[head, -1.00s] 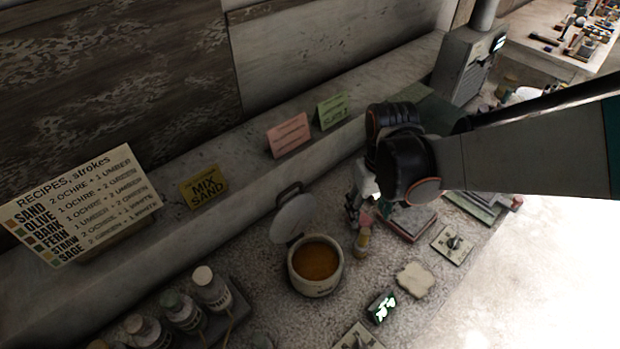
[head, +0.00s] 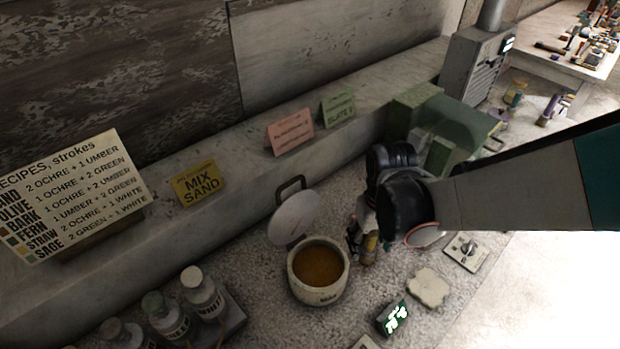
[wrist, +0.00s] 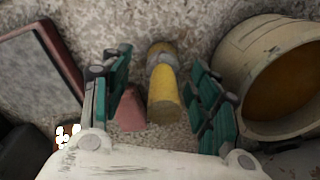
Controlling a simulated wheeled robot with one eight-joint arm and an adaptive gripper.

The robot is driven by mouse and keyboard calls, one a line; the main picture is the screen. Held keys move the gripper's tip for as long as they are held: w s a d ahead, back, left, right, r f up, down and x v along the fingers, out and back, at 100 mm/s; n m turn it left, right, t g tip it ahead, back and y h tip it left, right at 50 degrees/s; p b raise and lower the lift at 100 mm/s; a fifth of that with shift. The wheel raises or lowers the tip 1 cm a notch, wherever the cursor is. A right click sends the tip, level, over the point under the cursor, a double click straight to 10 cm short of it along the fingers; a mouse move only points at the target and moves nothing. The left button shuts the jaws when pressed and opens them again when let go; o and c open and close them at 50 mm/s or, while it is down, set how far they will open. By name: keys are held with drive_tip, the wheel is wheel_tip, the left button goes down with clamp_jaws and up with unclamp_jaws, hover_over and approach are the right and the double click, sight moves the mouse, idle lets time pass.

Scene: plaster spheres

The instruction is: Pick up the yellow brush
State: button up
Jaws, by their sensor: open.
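A pink piece (wrist: 130,108) lies between the brush and the left finger. In the head view my gripper (head: 358,238) is low beside the pot, partly hidden by my arm, and the yellow brush (head: 370,246) shows right at the fingers.
An open pot (head: 292,272) of orange-brown material stands close to the left of my gripper, and near the right finger in the wrist view. A cream sponge-like piece (head: 428,288) and a small display (head: 393,318) lie in front. Several bottles (head: 202,292) stand at lower left.

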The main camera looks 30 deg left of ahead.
drive_tip(key=f, duration=0.1)
drive_tip(key=f+b, duration=0.1)
drive_tip(key=shift+s+f, duration=0.3)
drive_tip(key=shift+f, duration=0.1)
drive_tip(key=shift+w, duration=0.1)
drive_tip(key=c, duration=1.2)
drive_tip(key=shift+o, duration=0.2)
drive_tip(key=shift+r, duration=0.2)
wheel_tip(320, 180, up, 20)
drive_tip(key=p, duration=1.3)
drive_tip(key=shift+p, duration=0.4)
